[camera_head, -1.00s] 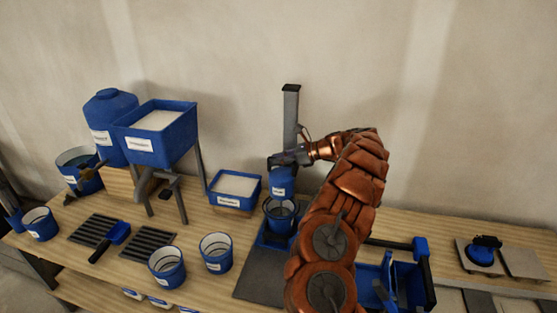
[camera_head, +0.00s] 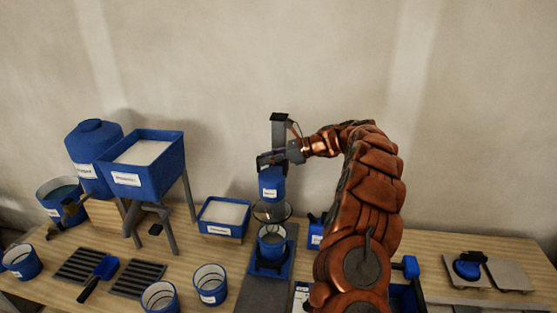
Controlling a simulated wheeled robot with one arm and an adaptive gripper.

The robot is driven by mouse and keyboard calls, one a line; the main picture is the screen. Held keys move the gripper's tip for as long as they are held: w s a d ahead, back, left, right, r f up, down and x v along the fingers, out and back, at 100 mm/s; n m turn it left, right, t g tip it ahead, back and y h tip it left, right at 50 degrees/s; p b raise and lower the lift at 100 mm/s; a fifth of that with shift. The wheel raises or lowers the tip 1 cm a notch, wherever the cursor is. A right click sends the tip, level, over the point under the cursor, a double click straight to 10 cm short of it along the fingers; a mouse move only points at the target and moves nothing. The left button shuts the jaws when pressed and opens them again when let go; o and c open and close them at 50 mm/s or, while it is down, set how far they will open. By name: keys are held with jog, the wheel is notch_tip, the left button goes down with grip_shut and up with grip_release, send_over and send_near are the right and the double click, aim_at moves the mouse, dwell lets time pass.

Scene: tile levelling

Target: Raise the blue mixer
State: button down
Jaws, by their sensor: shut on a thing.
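The blue mixer (camera_head: 271,184) is a blue cylinder with a white label, carried on an upright grey post (camera_head: 279,133). Its round paddle (camera_head: 272,212) hangs below it and shows above the rim of a blue bucket (camera_head: 271,243). The bucket stands upright in a blue holder on the mixer's dark base (camera_head: 262,295). My gripper (camera_head: 281,157) is shut at the mixer's upper part, beside the post. The fingertips are small and partly hidden, so the exact grip point is unclear.
A hopper on legs (camera_head: 144,172), a blue tank (camera_head: 92,150) and a blue tray of pale material (camera_head: 223,216) stand to the left. Two empty buckets (camera_head: 210,285) (camera_head: 160,298) stand at the front. Tiles (camera_head: 510,276) lie at the right.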

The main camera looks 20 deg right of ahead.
jog(key=shift+r, duration=0.35)
jog(key=c, duration=1.2)
grip_release()
jog(key=shift+o, duration=1)
jog(key=shift+f, duration=0.1)
jog(key=shift+s+d, duration=0.1)
jog(key=v, duration=1.2)
jog(key=shift+a, duration=0.2)
